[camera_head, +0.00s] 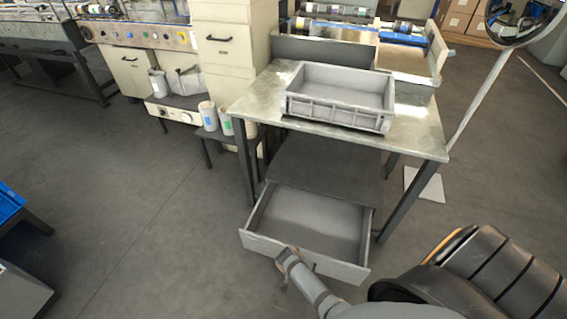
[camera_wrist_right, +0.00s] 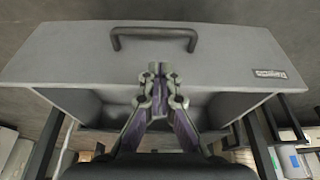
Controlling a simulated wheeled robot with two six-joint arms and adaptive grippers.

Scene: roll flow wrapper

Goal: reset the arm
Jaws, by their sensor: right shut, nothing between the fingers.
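The grey drawer (camera_head: 318,232) under the metal table is pulled open and looks empty inside. My right arm reaches in from the lower right to the drawer's front panel. In the right wrist view, the drawer's front (camera_wrist_right: 218,58) fills the upper part, with its dark bar handle (camera_wrist_right: 154,32) near the top. My right gripper (camera_wrist_right: 159,72) is shut and empty, with its fingertips just below the handle in the picture. I cannot tell whether they touch the panel. My left gripper is out of view.
A grey crate (camera_head: 340,90) stands on the metal table (camera_head: 262,100). White rolls (camera_head: 208,116) stand on a low stand to the left. A slanted pole (camera_head: 478,100) with a mirror rises at the right. The floor left of the drawer is clear.

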